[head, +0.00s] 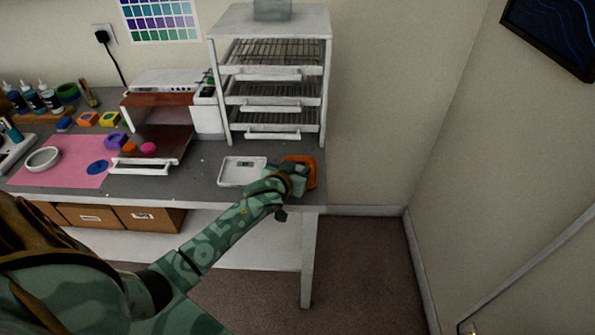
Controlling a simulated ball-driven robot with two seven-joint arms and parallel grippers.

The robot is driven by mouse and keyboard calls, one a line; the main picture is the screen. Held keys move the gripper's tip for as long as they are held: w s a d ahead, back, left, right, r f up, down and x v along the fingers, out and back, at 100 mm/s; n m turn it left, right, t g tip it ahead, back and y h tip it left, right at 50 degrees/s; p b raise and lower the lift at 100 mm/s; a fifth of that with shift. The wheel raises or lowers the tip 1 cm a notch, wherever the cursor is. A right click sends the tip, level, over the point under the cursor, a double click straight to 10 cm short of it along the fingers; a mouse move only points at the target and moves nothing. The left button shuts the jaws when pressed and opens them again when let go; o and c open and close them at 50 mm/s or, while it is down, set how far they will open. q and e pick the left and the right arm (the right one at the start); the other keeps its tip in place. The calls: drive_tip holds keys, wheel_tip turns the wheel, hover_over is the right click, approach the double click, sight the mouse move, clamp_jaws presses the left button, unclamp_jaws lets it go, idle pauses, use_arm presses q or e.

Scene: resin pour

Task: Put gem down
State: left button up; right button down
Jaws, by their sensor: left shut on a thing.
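My left gripper (297,178) is at the front right corner of the grey workbench (215,160), over or against an orange square tray (309,163). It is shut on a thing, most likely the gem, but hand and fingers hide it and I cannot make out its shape. I cannot tell whether it touches the tray. My right gripper is not in view.
A white shallow tray (242,171) lies just left of my gripper. A white rack (270,76) with wire shelves stands behind. A pink mat (62,162), small coloured pieces and bottles are further left. The bench's right edge is close to my gripper.

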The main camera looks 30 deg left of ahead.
use_arm(q)
drive_tip(key=o, duration=0.9)
drive_tip(key=shift+o, duration=0.2)
